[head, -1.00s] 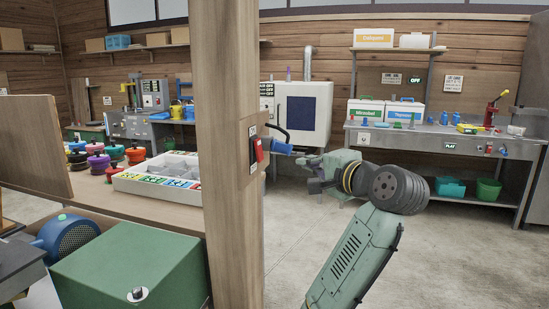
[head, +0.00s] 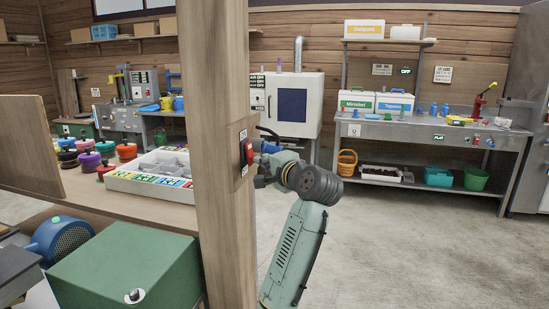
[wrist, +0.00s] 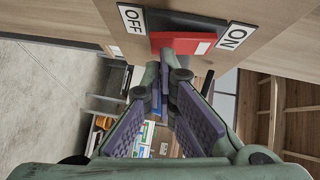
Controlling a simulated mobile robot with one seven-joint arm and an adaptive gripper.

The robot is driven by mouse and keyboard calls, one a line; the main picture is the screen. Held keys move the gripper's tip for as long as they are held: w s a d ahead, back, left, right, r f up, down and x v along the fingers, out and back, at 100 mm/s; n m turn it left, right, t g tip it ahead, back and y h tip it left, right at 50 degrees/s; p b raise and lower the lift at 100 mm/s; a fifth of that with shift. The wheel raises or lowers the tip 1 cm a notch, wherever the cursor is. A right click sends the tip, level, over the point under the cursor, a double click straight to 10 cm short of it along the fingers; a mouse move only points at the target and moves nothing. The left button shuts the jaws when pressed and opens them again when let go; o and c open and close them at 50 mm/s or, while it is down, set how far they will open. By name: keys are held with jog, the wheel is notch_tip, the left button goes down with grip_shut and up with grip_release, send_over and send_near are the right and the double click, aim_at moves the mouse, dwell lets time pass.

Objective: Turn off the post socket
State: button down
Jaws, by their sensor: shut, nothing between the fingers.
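The post socket's red rocker switch (head: 249,152) is on the right face of the wooden post (head: 224,100). In the wrist view the red rocker (wrist: 184,42) sits in a dark housing between an OFF label (wrist: 131,18) on the left and an ON label (wrist: 235,37) on the right. A blue plug (head: 268,146) with a dark cable shows beside the post. My gripper (wrist: 172,64) is shut and empty, its fingertips at the rocker's lower edge in the wrist view. I cannot tell whether they touch it. In the head view the gripper (head: 262,170) is right beside the post.
A bench (head: 90,196) with colored pots and a white sorting tray (head: 120,184) lies left of the post. A green box (head: 125,272) stands in front. A metal workbench (head: 430,140) stands at the back right. The floor to the right is clear.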

dwell(0.3)
jog(key=m+t+b, duration=0.1)
jog(key=a+m+b, duration=0.1)
jog(key=b, duration=0.1)
jog(key=shift+w+f+t+y, duration=0.15)
jog(key=shift+f+t+y, duration=0.15)
jog(key=shift+t+y, duration=0.1)
